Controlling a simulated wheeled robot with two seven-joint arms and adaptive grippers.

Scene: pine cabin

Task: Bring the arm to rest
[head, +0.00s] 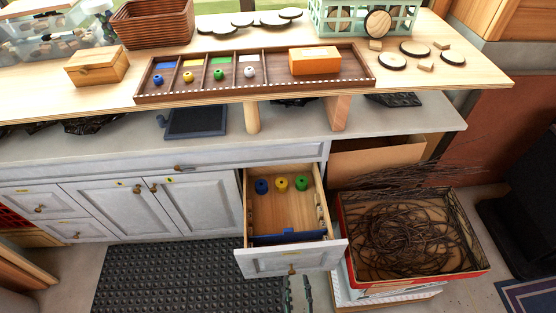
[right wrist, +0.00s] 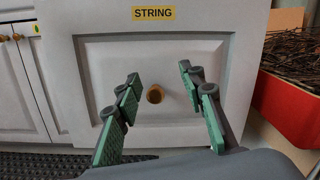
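My right gripper (head: 298,292) shows at the bottom of the head view, just in front of the open drawer (head: 258,264). In the right wrist view its green-padded fingers (right wrist: 159,76) are spread wide, with nothing held. The drawer front (right wrist: 200,115) carries a yellow STRING label (right wrist: 153,13). Its round wooden knob (right wrist: 155,94) appears between the fingers, touching neither; the depth gap is unclear. Inside the drawer lie a blue spool (head: 261,186), a yellow spool (head: 281,184) and a green spool (head: 301,183). My left gripper is in neither view.
A red box of dark twigs (head: 480,268) stands right of the drawer. A wooden divided tray (head: 205,95), a basket (head: 152,22) and a teal crate (head: 330,18) sit on the tabletop. A black rubber mat (head: 180,280) covers the floor at left.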

